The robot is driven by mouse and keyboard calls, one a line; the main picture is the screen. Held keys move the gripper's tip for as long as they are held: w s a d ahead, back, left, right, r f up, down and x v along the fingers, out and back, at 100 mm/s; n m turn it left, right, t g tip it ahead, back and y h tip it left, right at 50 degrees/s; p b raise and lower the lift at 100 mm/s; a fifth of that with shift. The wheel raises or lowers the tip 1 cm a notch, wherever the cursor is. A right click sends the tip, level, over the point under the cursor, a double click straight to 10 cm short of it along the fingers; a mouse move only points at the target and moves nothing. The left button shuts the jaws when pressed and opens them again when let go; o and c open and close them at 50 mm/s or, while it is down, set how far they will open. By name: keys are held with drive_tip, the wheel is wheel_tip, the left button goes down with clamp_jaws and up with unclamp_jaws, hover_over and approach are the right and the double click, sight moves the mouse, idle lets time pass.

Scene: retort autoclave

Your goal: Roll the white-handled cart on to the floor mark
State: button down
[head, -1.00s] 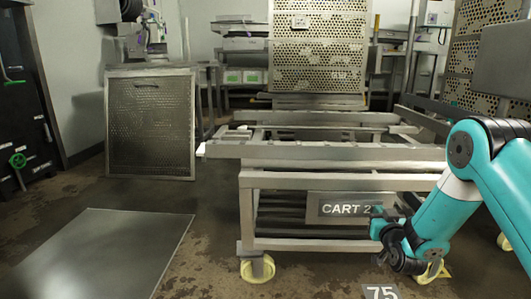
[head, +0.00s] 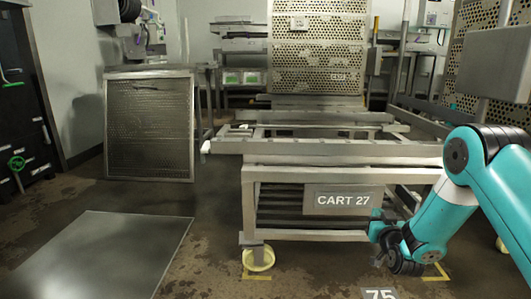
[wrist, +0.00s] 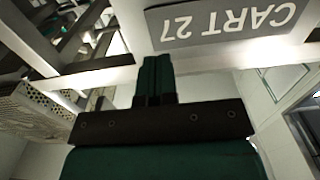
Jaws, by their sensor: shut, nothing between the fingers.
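The steel cart (head: 300,174) labelled CART 27 stands in front of me. A white handle end (head: 206,147) sticks out at its upper left. Its front left caster (head: 257,257) is just behind a yellow corner line of the floor mark (head: 258,277); another yellow corner shows at the right (head: 437,272).
A number plate 75 (head: 380,293) lies on the floor near me. A grey floor plate (head: 110,255) lies at the left. A perforated panel (head: 150,130) stands behind it. Perforated racks (head: 318,50) stand behind the cart. Bare floor lies between the floor plate and cart.

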drive_tip(key=shift+w+d+p, duration=0.1)
drive_tip(key=shift+w+p, duration=2.15)
drive_tip(key=shift+p, duration=3.6)
drive_tip(key=shift+w+f+b, duration=0.1)
drive_tip(key=shift+w+b, duration=0.4)
drive_tip(key=shift+w, duration=0.05)
drive_tip(key=shift+w+b, duration=0.55)
drive_tip(key=shift+w, duration=0.15)
drive_tip(key=shift+w+d, duration=0.1)
drive_tip(key=shift+w, duration=0.05)
drive_tip(key=shift+w+b, duration=1.35)
drive_tip(key=shift+s+r, duration=0.15)
drive_tip(key=shift+r, duration=0.05)
drive_tip(key=b, duration=0.5)
approach(368, 199)
drive_tip(key=shift+w+d+f, duration=0.15)
drive_tip(key=shift+w+f, duration=0.05)
drive_tip(key=shift+w, duration=0.5)
